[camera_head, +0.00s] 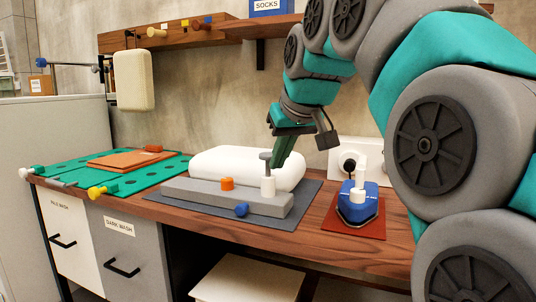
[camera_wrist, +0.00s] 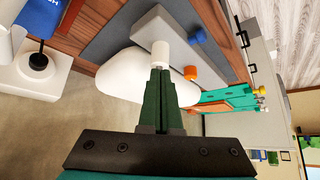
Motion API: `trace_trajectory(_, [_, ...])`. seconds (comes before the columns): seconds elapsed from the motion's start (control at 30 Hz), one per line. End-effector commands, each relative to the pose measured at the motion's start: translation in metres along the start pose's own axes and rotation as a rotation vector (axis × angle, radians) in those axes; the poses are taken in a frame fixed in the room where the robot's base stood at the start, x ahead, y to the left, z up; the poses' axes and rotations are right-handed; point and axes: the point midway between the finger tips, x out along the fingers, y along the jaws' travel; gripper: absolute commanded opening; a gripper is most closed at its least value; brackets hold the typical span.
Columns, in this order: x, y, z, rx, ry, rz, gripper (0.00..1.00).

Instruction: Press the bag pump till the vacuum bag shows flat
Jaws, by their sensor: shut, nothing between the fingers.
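The vacuum bag (camera_head: 240,162) is white and puffed up, lying on a dark grey mat (camera_head: 305,188). In front of it lies a long grey block (camera_head: 215,200), the bag pump's base. It carries an orange knob (camera_head: 227,184), a white cylinder (camera_head: 268,188) with a grey stem and flat cap (camera_head: 266,156) above it, and a blue knob (camera_head: 242,210) on its front. My gripper (camera_head: 277,164) is shut and empty, pointing down just right of the cap. In the wrist view my closed fingertips (camera_wrist: 160,70) overlap the white cylinder (camera_wrist: 160,54); contact cannot be told.
A blue iron (camera_head: 357,203) stands on a red mat (camera_head: 350,225) to the right, near a white wall socket (camera_head: 352,160). A green board (camera_head: 120,172) with an orange cloth (camera_head: 124,160) lies left. A wooden shelf (camera_head: 190,35) with pegs hangs above.

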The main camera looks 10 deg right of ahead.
Motion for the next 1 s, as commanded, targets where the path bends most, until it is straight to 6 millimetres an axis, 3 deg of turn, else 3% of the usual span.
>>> trace_trajectory(0.5, [-0.066, 0.0, -0.001, 0.0, 0.004, 0.001, 0.0])
trace_trajectory(1.0, [-0.075, 0.0, 0.0, 0.0, 0.0, 0.0, 0.0])
